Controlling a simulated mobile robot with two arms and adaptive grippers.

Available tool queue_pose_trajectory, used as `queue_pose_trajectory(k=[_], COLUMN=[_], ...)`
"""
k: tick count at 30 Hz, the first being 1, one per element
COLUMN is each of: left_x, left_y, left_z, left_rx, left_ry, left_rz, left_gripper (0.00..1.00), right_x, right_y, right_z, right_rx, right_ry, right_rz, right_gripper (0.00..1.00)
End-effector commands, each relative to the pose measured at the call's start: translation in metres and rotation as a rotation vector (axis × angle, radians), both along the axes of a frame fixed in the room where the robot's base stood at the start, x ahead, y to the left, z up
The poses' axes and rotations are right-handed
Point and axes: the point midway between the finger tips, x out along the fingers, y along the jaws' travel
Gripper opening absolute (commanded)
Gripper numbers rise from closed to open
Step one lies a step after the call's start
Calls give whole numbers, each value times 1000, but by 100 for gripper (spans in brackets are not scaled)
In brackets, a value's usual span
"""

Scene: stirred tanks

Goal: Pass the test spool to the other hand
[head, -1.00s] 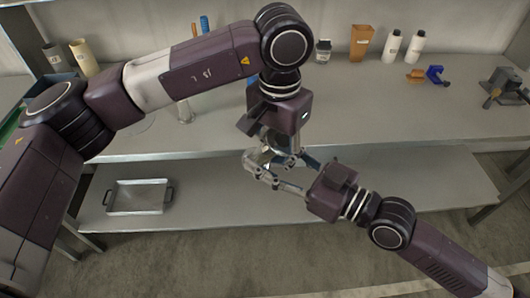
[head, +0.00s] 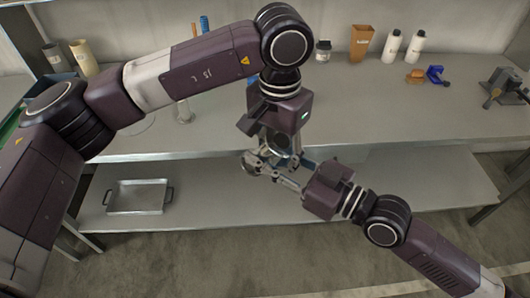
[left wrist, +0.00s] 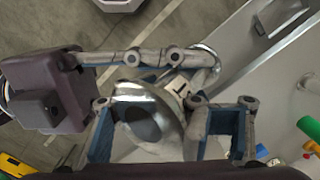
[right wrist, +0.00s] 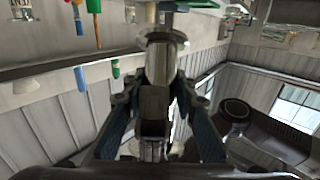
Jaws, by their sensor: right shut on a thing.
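The test spool is a shiny metal piece with round flanges. In the right wrist view the spool (right wrist: 160,62) stands between the blue-padded fingers of my right gripper (right wrist: 158,95), which is shut on it. In the left wrist view one flange of the spool (left wrist: 145,118) faces the camera, between the spread fingers of my left gripper (left wrist: 165,125). The left fingers look apart and not clamped on it. In the head view my left gripper (head: 280,150) points down and my right gripper (head: 268,170) reaches in from the lower right; fingers largely hide the spool there.
The grippers meet in front of the bench edge (head: 380,143). A metal tray (head: 138,196) lies on the lower shelf. Cups, white bottles (head: 415,47), an orange container (head: 360,42), a blue clamp (head: 436,75) and a vise (head: 503,88) stand on the bench.

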Motion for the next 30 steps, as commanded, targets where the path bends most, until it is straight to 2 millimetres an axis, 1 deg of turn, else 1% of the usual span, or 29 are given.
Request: queue_pose_trajectory(k=[1, 9, 12, 20, 23, 26, 30], left_x=[1, 0, -1, -1, 0, 0, 1], left_y=[0, 0, 0, 0, 0, 0, 0], left_z=[1, 0, 0, 0, 4, 17, 45], left_rx=[-1, 1, 1, 1, 1, 1, 1], left_ry=[-2, 2, 2, 3, 2, 0, -2], left_rz=[2, 0, 0, 0, 0, 0, 1], left_gripper=[39, 69, 77, 77, 77, 77, 77], right_x=[-1, 0, 0, 0, 0, 1, 1], right_y=[1, 0, 0, 0, 0, 0, 0], right_z=[1, 2, 1, 1, 2, 2, 1], right_rx=[2, 2, 2, 2, 2, 2, 2], right_ry=[-2, -3, -3, -4, -4, -4, -4], right_rz=[3, 0, 0, -1, -1, -1, -1], right_gripper=[0, 0, 0, 0, 0, 0, 0])
